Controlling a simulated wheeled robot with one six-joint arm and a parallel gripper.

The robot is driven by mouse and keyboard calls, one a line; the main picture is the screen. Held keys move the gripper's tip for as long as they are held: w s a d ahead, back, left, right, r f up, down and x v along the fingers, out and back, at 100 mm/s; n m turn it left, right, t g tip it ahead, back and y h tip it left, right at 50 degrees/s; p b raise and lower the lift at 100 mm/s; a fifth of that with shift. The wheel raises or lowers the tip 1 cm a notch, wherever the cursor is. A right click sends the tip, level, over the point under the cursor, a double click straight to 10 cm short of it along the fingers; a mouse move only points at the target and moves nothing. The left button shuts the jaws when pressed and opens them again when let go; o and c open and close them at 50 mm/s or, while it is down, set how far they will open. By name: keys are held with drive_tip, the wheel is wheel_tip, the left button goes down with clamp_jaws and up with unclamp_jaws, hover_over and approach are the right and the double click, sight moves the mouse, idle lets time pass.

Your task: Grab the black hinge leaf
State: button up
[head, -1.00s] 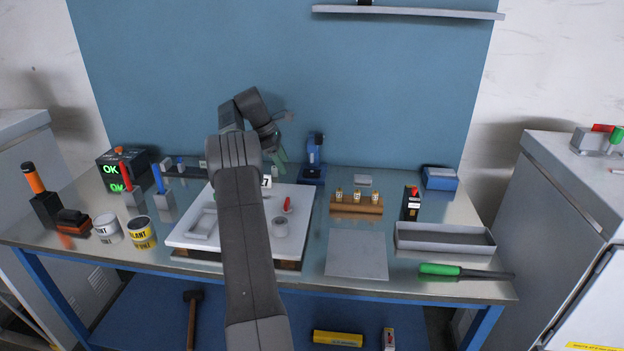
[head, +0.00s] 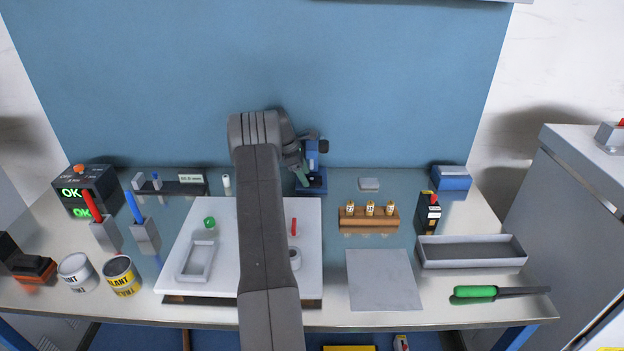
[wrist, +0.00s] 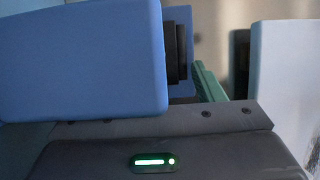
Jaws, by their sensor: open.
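I cannot pick out the black hinge leaf for certain in either view. My gripper (head: 301,172) is largely hidden behind my own arm in the head view; a bit of its green finger shows beside the blue press-like stand (head: 314,170) at the back of the bench. In the wrist view a large blue block (wrist: 85,60) fills the upper left, very close. A dark ribbed part (wrist: 177,52) sticks out at its right side, and I cannot tell what it is. One green finger (wrist: 208,82) shows behind it. My gripper is open, and nothing is seen held.
A white board (head: 210,225) with a grey tray (head: 197,261) lies front left of the stand. A wooden block with small bottles (head: 369,220) stands to the right. A grey plate (head: 384,280) and an open bin (head: 470,252) lie further forward. A pale upright surface (wrist: 285,85) is close at right in the wrist view.

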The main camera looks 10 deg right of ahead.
drive_tip(key=shift+d+f, duration=0.15)
drive_tip(key=shift+f, duration=0.2)
drive_tip(key=c, duration=1.1)
drive_tip(key=shift+r, duration=0.2)
